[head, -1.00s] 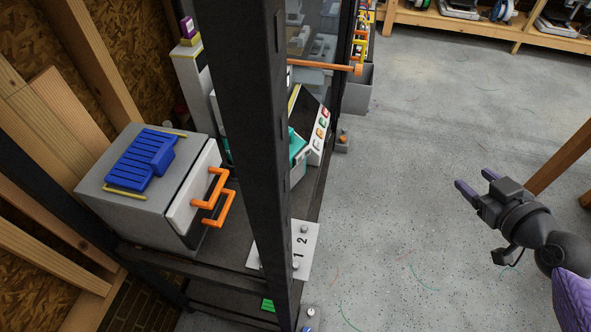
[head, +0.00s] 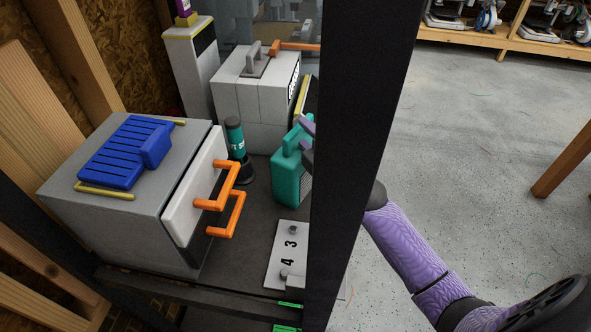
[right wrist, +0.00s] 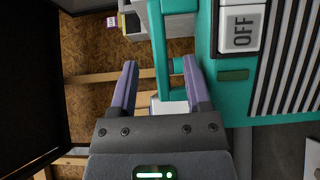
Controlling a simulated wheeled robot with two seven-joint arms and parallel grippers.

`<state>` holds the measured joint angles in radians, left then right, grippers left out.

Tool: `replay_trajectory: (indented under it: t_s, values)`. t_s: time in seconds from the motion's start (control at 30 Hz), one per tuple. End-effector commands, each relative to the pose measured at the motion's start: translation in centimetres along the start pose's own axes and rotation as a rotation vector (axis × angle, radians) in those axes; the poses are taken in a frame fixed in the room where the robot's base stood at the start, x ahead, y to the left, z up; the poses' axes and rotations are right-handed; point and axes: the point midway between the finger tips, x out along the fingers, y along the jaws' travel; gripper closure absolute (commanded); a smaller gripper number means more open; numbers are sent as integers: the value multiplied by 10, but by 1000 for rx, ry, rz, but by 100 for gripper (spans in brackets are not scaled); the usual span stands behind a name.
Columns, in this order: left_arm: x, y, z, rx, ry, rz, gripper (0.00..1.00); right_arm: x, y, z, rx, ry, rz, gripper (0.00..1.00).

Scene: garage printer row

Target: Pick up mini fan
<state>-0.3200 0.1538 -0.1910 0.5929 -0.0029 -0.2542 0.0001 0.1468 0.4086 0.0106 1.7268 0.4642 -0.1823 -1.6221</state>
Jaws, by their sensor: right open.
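The teal box with a carry handle, which I take for the mini fan (head: 287,182), stands on the dark shelf, partly hidden by the black post. In the right wrist view the mini fan (right wrist: 205,25) shows a striped grille and a switch reading OFF. My right gripper (head: 306,141) reaches in behind the post, its purple fingers at the fan's upper right side. In the right wrist view the right gripper (right wrist: 160,82) is open, with part of the teal handle (right wrist: 159,60) seen between its fingers. I cannot tell whether they touch. My left gripper is out of view.
The black post (head: 360,130) stands before my right arm. A grey box with orange handles (head: 130,215) is at left. A dark bottle-like cylinder (head: 235,138) and a light grey box (head: 250,95) stand behind. A numbered plate (head: 287,255) lies in front.

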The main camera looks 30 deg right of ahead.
Motion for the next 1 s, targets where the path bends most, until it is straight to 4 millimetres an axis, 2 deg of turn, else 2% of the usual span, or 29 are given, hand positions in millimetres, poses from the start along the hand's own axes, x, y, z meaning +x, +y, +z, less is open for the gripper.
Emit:
replay_trajectory:
  t_s: [0.03,0.13,0.37,0.47,0.67,0.7,1.0]
  values:
    - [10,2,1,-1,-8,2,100,10,-5,2,2,0,0,38]
    - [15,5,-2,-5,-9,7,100,25,-4,2,3,-1,-2,38]
    - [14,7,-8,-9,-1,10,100,29,0,2,3,-1,-2,38]
    - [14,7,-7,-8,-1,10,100,28,0,2,3,-1,-2,55]
    - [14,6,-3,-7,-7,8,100,28,0,2,3,-1,-2,98]
    - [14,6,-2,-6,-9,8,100,28,0,2,3,-1,-2,100]
    - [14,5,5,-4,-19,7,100,28,-1,2,3,-1,-3,100]
